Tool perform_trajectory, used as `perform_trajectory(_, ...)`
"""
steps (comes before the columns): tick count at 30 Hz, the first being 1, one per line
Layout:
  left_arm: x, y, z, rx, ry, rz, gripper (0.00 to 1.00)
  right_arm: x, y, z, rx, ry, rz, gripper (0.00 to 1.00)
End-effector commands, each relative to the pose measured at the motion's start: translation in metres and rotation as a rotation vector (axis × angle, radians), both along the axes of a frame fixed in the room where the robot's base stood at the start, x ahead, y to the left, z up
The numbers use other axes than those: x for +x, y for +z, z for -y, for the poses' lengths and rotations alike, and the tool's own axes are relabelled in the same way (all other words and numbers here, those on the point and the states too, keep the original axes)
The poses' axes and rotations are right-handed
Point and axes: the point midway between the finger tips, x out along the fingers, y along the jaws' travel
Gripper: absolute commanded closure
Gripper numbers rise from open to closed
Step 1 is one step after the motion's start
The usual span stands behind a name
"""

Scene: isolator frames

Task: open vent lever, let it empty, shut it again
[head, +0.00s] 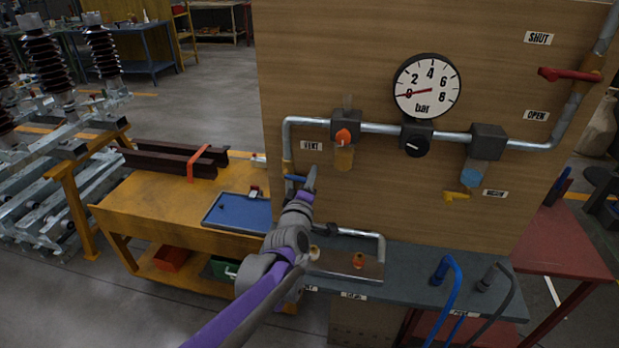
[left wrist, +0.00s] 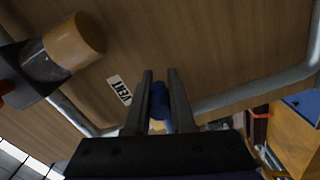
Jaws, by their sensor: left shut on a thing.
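The blue vent lever (head: 296,178) sits on the vertical pipe at the left of the wooden panel, below the VENT label (head: 312,145). In the head view it appears to stick out sideways across the pipe. My left gripper (head: 311,180) is at its right end. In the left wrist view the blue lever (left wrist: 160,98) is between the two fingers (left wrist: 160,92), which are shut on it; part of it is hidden. The round bar gauge (head: 427,86) has its red needle pointing at about 0. My right gripper is not in view.
A red lever (head: 570,74) lies between the SHUT and OPEN labels at upper right. An orange-knobbed unit (head: 344,137), a black knob (head: 415,146) and a small yellow lever (head: 457,196) are on the panel. Blue and grey hoses stand on the bench (head: 410,270). A yellow workbench (head: 160,200) is at left.

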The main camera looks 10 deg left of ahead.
Motion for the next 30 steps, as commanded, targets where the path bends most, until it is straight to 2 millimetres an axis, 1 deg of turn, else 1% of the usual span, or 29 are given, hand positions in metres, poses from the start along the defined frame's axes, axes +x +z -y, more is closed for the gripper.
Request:
perform_trajectory(1,0.0008,0.0055,-0.0001,-0.024,0.002,0.004,1.00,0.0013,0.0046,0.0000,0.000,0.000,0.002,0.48)
perform_trajectory(9,0.0006,0.0101,-0.0001,-0.116,0.002,0.000,1.00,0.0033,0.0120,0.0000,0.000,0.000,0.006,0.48)
perform_trajectory(26,0.0007,0.0109,-0.0008,-0.140,0.003,0.000,1.00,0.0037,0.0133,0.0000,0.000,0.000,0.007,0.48)
perform_trajectory(27,0.0007,0.0110,-0.0007,-0.140,0.004,0.000,0.70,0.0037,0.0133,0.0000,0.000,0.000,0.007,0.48)
perform_trajectory(29,0.0006,0.0108,-0.0007,-0.140,0.003,-0.001,0.60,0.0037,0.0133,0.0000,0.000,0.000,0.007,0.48)
perform_trajectory(30,0.0005,0.0106,-0.0007,-0.140,0.003,-0.001,0.52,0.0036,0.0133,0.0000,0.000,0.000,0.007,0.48)
